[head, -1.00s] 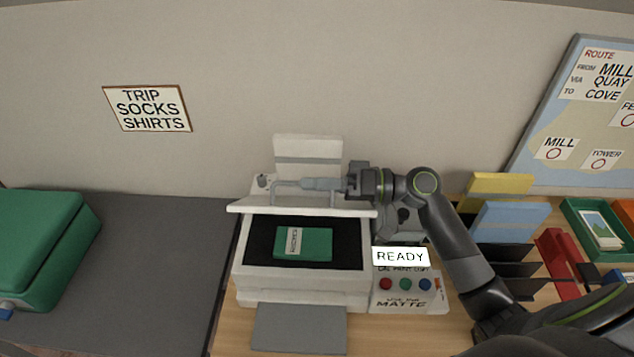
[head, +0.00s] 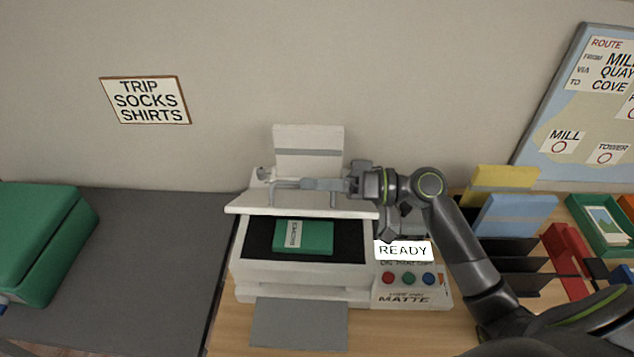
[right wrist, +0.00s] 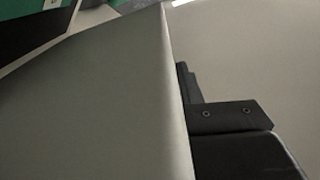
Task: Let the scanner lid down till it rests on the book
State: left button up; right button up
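The white scanner lid (head: 245,203) stands raised over the scanner (head: 300,272) in the head view, its front edge clear of the glass. A green book (head: 319,237) with a white label lies flat on the dark glass, just below that edge in the picture. A grey bar handle (head: 300,184) runs along the lid. My right gripper (head: 355,180) is at the handle's right end. The right wrist view shows a broad pale surface, probably the lid (right wrist: 95,95), with one dark finger (right wrist: 225,115) beside its edge. The other finger is hidden, so its grip is unclear. My left gripper is out of view.
A panel with coloured buttons (head: 408,279) and a READY sign (head: 403,250) stand right of the scanner. Dark dividers (head: 510,257) with folders and a green tray (head: 590,213) are farther right. A green case (head: 40,235) sits left; the grey surface (head: 150,260) between is bare.

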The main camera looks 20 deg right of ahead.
aim_at(363, 205)
dwell(0.4)
jog(key=shift+s+d+f, duration=0.1)
jog(key=shift+s+d, duration=0.1)
jog(key=shift+d, duration=0.3)
jog(key=b+v, duration=0.2)
jog(key=v, duration=0.5)
jog(key=shift+s+d+b, duration=0.1)
jog(key=shift+d+b, duration=0.2)
jog(key=shift+b, duration=0.1)
jog(key=v, duration=0.8)
jog(key=shift+d, duration=0.35)
jog(key=shift+s, duration=0.15)
